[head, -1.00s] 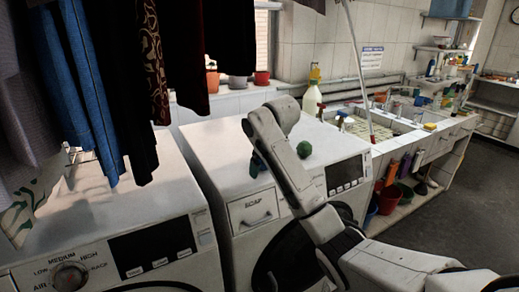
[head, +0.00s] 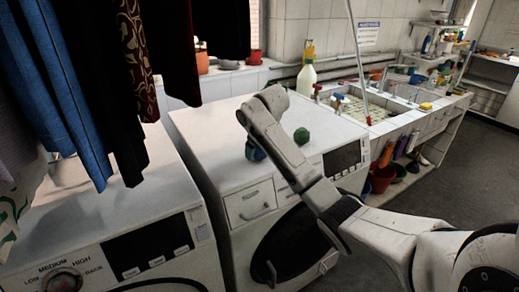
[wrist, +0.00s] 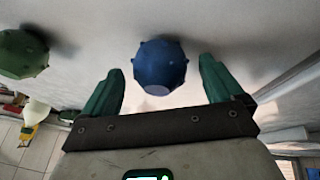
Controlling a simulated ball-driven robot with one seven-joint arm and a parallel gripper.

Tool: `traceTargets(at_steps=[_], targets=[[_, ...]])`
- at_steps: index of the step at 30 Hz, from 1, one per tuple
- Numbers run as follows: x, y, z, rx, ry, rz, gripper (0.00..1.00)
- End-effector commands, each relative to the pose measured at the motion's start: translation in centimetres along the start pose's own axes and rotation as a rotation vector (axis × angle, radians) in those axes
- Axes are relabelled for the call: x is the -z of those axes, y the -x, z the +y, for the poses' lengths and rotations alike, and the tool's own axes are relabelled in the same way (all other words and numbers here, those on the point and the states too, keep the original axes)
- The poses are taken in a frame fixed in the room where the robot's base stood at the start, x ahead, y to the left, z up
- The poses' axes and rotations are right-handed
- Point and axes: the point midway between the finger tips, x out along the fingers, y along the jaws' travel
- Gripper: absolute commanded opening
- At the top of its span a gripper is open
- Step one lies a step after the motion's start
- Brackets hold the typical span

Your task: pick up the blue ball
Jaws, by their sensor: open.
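The blue ball (wrist: 160,62) is a small knobbly ball on the white washing machine top. In the wrist view it sits just beyond and between the fingertips of my gripper (wrist: 161,72), with a gap to each green finger. My gripper is open with nothing held. In the head view the blue ball (head: 256,152) is partly hidden beside my arm, and the fingers are hard to make out. A green knobbly ball (head: 301,136) lies to its right on the same top; it also shows at the upper left of the wrist view (wrist: 22,54).
The washing machine (head: 205,135) has a control panel and soap drawer in front. Hanging clothes (head: 70,90) are at the left above another machine (head: 90,225). A spray bottle (head: 306,77) stands behind, and a tiled sink (head: 385,115) is to the right.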

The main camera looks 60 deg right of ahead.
Motion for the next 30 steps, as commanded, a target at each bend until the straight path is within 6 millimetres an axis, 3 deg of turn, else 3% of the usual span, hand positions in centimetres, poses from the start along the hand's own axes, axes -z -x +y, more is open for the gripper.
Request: traceTargets(at_steps=[4, 11, 30], targets=[[-0.01, -1.05, -0.02, 0.000, 0.000, 0.000, 0.94], [-0.02, -1.16, -0.04, 0.000, 0.000, 0.001, 0.93], [-0.01, -1.13, -0.05, 0.000, 0.000, 0.001, 0.33]])
